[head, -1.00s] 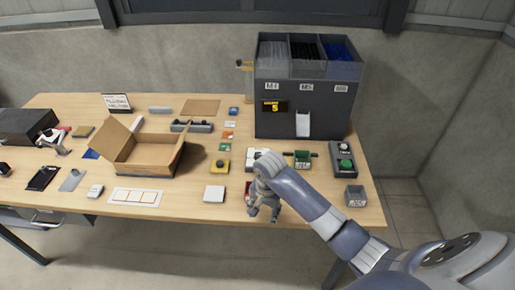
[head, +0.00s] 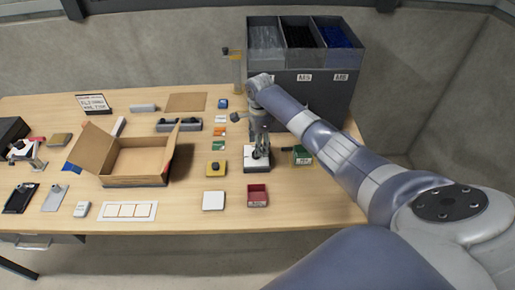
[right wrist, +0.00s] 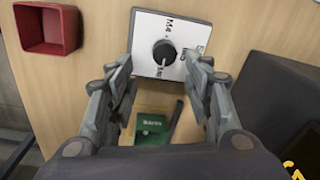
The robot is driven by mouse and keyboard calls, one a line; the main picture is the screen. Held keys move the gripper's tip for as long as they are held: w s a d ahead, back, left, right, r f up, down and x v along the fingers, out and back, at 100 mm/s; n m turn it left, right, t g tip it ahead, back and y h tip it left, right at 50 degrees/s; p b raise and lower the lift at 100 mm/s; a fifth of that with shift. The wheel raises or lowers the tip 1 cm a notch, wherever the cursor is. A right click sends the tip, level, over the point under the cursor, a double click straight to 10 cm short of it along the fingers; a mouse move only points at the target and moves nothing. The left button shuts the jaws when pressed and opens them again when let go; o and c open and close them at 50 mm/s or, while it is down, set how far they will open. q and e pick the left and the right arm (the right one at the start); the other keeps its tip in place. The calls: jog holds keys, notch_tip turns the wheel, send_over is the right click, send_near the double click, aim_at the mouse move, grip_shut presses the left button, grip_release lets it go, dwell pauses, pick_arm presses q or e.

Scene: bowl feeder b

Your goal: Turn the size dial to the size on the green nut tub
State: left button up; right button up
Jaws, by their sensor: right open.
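The size dial is a white plate (right wrist: 180,68) with a black knob (right wrist: 165,53) and size marks around it. In the head view the plate (head: 249,167) is partly hidden by my right gripper. The knob's exact setting is unclear. The green nut tub (head: 302,156) sits right of the dial; in the right wrist view it (right wrist: 152,132) shows between my fingers, its white label too blurred to read. My right gripper (right wrist: 163,72) is open and empty, pointing down over the dial, its fingers on either side of the knob. Contact with the knob cannot be told. My left gripper is not in view.
A red tub (head: 257,202) stands in front of the dial. The grey feeder (head: 338,85) with three bins stands behind, partly covered by my right arm.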

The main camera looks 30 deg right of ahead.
jog(key=f, duration=0.1)
jog(key=w+f, duration=0.1)
jog(key=f, duration=0.1)
jog(key=shift+f, duration=0.15)
jog(key=shift+s+f, duration=0.1)
jog(key=shift+f, duration=0.75)
jog(key=shift+c, duration=1)
jog(key=c, duration=0.8)
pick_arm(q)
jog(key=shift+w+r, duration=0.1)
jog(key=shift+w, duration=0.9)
pick_arm(e)
jog(key=shift+c, duration=0.2)
